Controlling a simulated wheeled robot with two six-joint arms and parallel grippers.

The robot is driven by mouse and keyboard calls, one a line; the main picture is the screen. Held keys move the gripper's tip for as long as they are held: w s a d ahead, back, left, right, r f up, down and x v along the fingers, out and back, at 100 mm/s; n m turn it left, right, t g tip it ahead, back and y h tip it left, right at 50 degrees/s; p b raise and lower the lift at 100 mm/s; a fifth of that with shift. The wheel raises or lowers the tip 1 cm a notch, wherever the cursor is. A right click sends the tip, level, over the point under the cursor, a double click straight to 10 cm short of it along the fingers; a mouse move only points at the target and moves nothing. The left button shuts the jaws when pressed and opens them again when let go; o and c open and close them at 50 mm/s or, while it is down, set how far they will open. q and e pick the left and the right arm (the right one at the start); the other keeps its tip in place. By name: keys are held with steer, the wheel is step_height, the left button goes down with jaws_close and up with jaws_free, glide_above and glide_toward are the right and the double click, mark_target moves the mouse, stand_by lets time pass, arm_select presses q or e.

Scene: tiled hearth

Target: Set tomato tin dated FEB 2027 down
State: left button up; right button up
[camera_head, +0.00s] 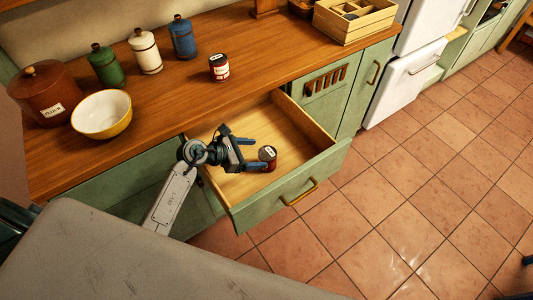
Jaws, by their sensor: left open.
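A red tin (267,157) with a pale lid mark stands in the open wooden-lined drawer (232,187), at the fingertips of my left gripper (255,154). The gripper is open, with its blue-tipped fingers on the near and far sides. I cannot tell whether a finger touches the tin. A second red tin (219,68) with a white label stands on the wooden counter (270,52). The dates on both tins are too small to read. My right gripper is not in view.
A yellow-and-white bowl (101,114), a brown flour canister (45,92) and green, white and blue canisters stand on the counter's left part. A divided wooden box (352,20) is at the back right. The drawer front (290,194) juts out over the tiled floor.

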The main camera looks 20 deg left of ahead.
arm_select(q)
steer(key=v, duration=0.4)
steer(key=shift+s+a+r, duration=0.2)
steer(key=shift+s+a, duration=0.05)
steer(key=shift+a, duration=0.05)
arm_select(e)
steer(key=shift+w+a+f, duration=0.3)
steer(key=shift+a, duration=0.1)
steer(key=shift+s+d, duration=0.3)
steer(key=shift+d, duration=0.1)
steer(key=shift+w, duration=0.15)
arm_select(q)
steer(key=shift+c, duration=0.5)
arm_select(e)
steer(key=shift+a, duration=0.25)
